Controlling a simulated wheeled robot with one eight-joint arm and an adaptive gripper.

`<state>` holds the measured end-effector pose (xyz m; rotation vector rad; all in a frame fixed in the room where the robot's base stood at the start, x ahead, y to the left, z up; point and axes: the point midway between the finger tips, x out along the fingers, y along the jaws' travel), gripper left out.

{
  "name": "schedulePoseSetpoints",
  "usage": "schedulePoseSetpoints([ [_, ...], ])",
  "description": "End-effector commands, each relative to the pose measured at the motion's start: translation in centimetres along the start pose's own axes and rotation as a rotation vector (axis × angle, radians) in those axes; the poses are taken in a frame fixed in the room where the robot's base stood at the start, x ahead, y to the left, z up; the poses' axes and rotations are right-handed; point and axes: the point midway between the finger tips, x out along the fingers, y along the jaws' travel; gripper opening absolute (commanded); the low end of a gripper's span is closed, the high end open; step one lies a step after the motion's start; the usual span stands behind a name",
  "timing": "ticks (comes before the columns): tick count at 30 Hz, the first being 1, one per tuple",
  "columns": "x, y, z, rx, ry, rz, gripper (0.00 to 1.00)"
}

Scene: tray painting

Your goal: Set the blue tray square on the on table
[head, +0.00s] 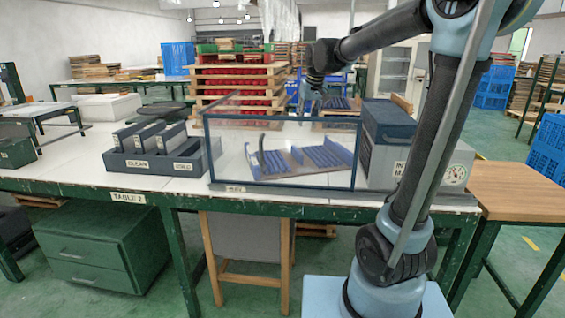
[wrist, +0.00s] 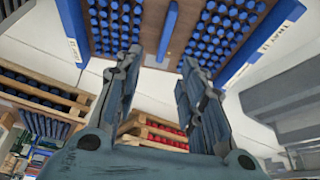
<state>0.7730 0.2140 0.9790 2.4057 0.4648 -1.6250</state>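In the wrist view, my gripper (wrist: 157,66) is open, its two fingers apart with nothing between them. Ahead of the fingertips is a brown board (wrist: 183,30) with blue studded panels on both sides and a blue bar (wrist: 168,32) in the middle. Labelled blue strips (wrist: 262,42) run along the outer sides. In the head view, blue ribbed pieces (head: 326,152) lie on a brown surface behind a clear panel (head: 225,150) with a dark blue frame. I cannot tell which of these blue things is the blue tray. My gripper's fingers are not clear in the head view.
The white table (head: 85,178) carries a dark holder (head: 155,164) marked CLEAN and USED at left, and grey boxes (head: 388,140) at right. Stacked pallets with red items (head: 235,85) stand behind. A wooden table (head: 515,190) is at right. Bare white tabletop lies left of the holder.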

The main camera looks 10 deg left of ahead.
Motion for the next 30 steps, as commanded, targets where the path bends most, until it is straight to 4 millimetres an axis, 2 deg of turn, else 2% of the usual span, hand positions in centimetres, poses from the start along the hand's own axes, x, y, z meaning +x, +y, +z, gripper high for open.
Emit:
schedulePoseSetpoints([
  [8,2.9,0.1,-0.9,0.011,0.008,0.015,0.37],
  [24,11.7,0.5,-0.8,0.014,0.007,0.015,0.37],
  [30,13.2,0.5,-0.7,0.014,0.007,0.015,0.37],
])
